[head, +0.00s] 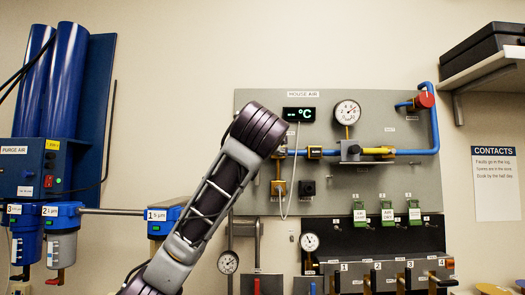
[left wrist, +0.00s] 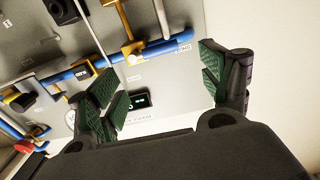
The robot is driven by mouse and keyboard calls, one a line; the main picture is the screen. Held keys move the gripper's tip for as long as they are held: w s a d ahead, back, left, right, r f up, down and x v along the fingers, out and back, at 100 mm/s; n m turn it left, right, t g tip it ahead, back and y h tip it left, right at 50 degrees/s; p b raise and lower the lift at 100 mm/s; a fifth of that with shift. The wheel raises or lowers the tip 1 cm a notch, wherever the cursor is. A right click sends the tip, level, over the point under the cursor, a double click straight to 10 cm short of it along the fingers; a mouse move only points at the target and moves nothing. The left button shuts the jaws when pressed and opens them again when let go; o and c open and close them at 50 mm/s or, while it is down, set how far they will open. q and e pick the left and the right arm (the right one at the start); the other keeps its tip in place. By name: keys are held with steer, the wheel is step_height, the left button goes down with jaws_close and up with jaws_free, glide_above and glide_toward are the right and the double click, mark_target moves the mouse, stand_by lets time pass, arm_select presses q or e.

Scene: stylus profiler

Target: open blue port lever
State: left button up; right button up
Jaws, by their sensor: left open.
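A small blue handle (head: 312,288) shows at the bottom edge of the head view, below a small round gauge; I cannot tell for certain that it is the blue port lever. A red handle (head: 257,285) hangs to its left, below another gauge. My left arm rises from the bottom, and its wrist covers the left edge of the grey panel; its fingers are hidden there. In the left wrist view my left gripper (left wrist: 165,88) is open and empty, its two green-padded fingers wide apart before the panel. My right gripper is in neither view.
The grey panel (head: 375,190) carries a blue pipe (head: 436,125), a gauge (head: 347,112), a temperature display (head: 299,114) and yellow valves. Filters (head: 62,235) and blue cylinders stand left. A row of numbered valves (head: 385,272) lies lower right. A shelf (head: 492,68) juts out upper right.

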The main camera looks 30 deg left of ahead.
arm_select(q)
steer(key=p+x, duration=0.3)
steer(key=x, duration=0.8)
steer(key=shift+d, duration=0.1)
steer(key=c, duration=1.4)
